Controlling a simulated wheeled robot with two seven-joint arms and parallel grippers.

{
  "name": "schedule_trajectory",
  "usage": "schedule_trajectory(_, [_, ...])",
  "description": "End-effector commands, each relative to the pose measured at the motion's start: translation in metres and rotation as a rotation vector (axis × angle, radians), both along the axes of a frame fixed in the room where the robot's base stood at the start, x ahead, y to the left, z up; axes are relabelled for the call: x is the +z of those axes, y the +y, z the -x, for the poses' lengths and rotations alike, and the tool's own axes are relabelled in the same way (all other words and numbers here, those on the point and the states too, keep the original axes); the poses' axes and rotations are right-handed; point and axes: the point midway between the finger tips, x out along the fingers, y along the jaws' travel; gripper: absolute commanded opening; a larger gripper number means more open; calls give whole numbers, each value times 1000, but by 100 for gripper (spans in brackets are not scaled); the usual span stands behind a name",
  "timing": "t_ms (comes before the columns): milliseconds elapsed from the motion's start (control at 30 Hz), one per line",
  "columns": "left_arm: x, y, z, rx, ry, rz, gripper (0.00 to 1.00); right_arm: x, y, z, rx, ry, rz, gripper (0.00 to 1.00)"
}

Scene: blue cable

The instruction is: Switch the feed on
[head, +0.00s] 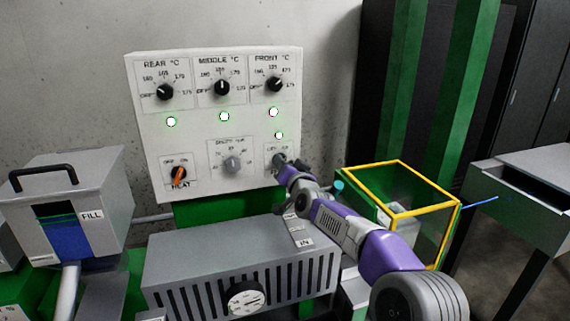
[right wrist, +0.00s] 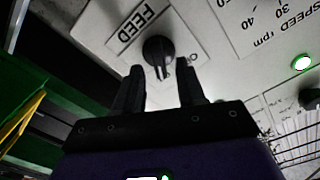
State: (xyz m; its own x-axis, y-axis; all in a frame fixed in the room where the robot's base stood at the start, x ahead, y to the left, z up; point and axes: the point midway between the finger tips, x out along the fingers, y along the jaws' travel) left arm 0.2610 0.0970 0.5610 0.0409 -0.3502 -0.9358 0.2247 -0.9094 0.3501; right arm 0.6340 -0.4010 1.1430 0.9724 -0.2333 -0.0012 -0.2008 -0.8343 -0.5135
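The white control panel (head: 205,135) stands against the wall. Its feed switch shows in the right wrist view as a black knob (right wrist: 158,50) on a plate with an upside-down FEED label and an ON mark. In the head view the feed plate (head: 270,152) is at the panel's lower right, mostly hidden by my right gripper (head: 281,163). In the right wrist view my right gripper (right wrist: 158,80) is open, its fingers on either side of the knob's near end. I cannot tell whether they touch it. My left gripper is not in view.
The heat switch (head: 178,175) has an orange pointer, and the grey speed knob (head: 232,164) sits left of the feed plate. Green lamps (head: 279,135) glow. A slotted grey housing (head: 235,265) lies below the panel; a yellow-framed box (head: 430,213) stands right.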

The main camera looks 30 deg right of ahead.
Motion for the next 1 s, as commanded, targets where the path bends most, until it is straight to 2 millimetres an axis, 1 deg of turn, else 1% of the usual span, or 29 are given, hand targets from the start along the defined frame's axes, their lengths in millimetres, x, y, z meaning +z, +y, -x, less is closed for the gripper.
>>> schedule_trajectory(33, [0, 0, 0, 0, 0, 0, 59, 1, 1, 8, -1, -2, 0, 39])
schedule_trajectory(200, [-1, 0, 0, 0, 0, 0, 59, 1, 7, 32, -1, -1, 0, 39])
schedule_trajectory(400, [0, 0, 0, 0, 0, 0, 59, 1, 13, 55, -1, -1, 0, 39])
schedule_trajectory(600, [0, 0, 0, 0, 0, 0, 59, 0, 15, 62, -1, -1, -1, 39])
schedule_trajectory(1000, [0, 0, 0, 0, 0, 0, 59, 0, 15, 61, 0, 0, -1, 39])
